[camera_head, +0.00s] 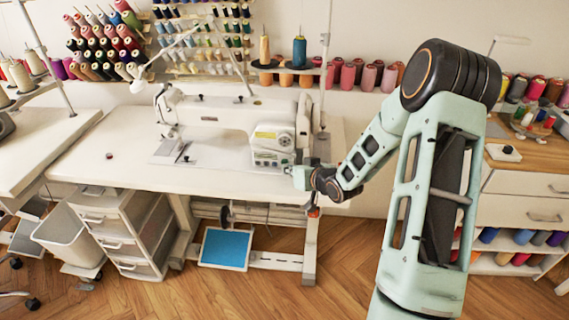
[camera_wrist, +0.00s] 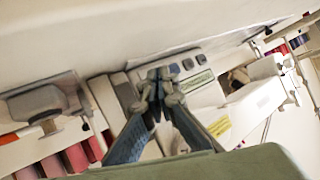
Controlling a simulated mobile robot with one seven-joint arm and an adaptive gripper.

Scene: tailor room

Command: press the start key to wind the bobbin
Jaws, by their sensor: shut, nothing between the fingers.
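The white sewing machine (camera_head: 232,118) stands on a white table, with its control panel (camera_head: 268,158) low on the right end. In the wrist view the panel shows a row of small dark keys (camera_wrist: 187,63) and a pale green display (camera_wrist: 196,82). My gripper (camera_head: 288,171) is at the right side of this panel. In the wrist view the fingertips of my gripper (camera_wrist: 156,88) meet, empty, in front of the panel's left end and hide part of it. I cannot tell whether they touch a key. I cannot make out which key is start, nor the bobbin.
A lamp (camera_head: 140,78) leans over from behind. Thread racks (camera_head: 105,45) line the wall.

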